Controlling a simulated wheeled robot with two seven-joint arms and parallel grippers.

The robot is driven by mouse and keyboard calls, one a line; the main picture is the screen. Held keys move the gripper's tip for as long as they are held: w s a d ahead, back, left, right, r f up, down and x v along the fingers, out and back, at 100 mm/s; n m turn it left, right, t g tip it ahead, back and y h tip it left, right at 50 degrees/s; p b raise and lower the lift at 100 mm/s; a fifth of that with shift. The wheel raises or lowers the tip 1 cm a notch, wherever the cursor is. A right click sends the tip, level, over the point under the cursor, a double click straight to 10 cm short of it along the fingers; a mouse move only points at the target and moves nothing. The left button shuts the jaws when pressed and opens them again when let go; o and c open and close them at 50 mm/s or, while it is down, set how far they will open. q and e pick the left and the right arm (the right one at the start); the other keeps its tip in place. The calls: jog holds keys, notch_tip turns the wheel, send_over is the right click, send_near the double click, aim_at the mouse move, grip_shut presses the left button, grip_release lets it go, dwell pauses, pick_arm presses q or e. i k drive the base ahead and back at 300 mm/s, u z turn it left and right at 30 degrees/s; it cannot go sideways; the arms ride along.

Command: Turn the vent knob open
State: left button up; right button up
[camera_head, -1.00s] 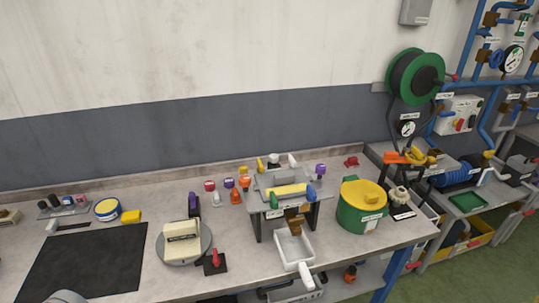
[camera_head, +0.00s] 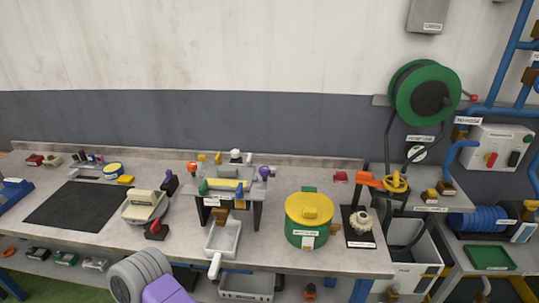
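I cannot tell for sure which part is the vent knob, as the labels are too small to read. A cream lobed knob (camera_head: 361,222) stands on a black base plate with a white label, right of the green pot with a yellow lid (camera_head: 309,216). A yellow handwheel (camera_head: 396,182) with an orange lever (camera_head: 369,179) sits further right, above a black hose. A grey ribbed and purple part of my arm shows at the bottom left of the picture. Neither gripper's fingers are in view.
A small stand (camera_head: 258,214) with coloured handles stands mid-bench, with a white scoop-like tray (camera_head: 222,238) before it. A round plate with a cream block (camera_head: 147,205) and a black mat (camera_head: 80,206) lie left. A green hose reel (camera_head: 398,92) hangs at right.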

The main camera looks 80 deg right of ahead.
aim_at(235, 154)
jog(key=k, duration=0.1)
jog(key=z, duration=1.15)
